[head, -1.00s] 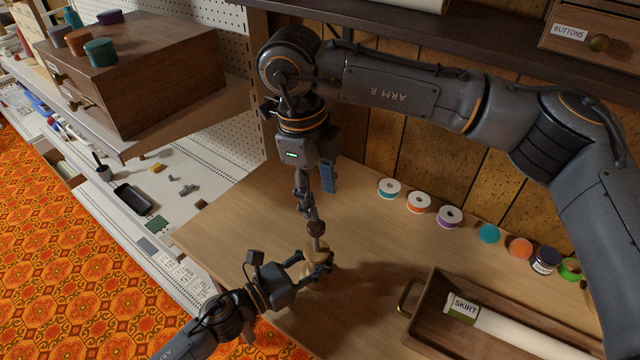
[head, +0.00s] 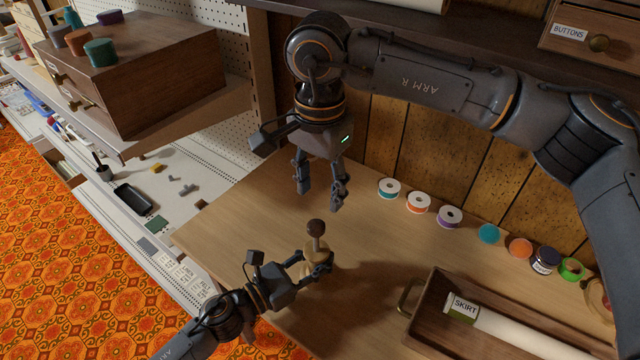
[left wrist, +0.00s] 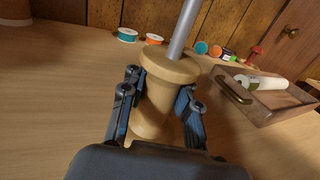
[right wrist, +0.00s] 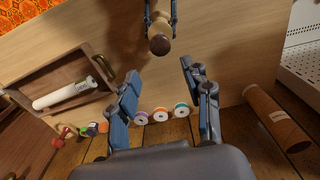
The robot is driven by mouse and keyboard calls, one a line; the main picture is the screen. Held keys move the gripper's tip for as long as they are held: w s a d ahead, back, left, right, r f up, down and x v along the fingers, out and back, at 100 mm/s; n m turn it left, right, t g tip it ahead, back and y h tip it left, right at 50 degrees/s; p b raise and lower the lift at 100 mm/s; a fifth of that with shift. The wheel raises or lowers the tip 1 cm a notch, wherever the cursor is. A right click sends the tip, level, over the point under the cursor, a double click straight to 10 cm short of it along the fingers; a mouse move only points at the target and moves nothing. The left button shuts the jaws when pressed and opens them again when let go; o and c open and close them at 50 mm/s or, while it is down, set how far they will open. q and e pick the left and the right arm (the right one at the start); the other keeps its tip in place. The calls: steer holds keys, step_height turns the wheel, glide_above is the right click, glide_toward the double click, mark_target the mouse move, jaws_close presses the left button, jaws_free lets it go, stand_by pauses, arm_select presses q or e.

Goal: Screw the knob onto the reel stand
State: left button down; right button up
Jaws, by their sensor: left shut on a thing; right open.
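The reel stand (head: 318,246) is light turned wood with a thin grey metal rod standing up from it. My left gripper (head: 314,266) is shut around its wooden body, which shows between the fingers in the left wrist view (left wrist: 153,105). The dark brown round knob (head: 316,227) sits at the top of the rod; whether it is fully threaded cannot be told. It also shows end-on in the right wrist view (right wrist: 159,45). My right gripper (head: 320,200) is open and empty above the knob, clear of it. The knob is out of frame in the left wrist view.
Several thread spools, including an orange one (head: 419,202), line the back wall. A brown tube (right wrist: 275,118) shows in the right wrist view. Bare tabletop (head: 240,215) lies left.

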mark_target(320, 222)
stand_by(0.3)
steer(key=shift+f, duration=4)
steer(key=shift+c, duration=0.2)
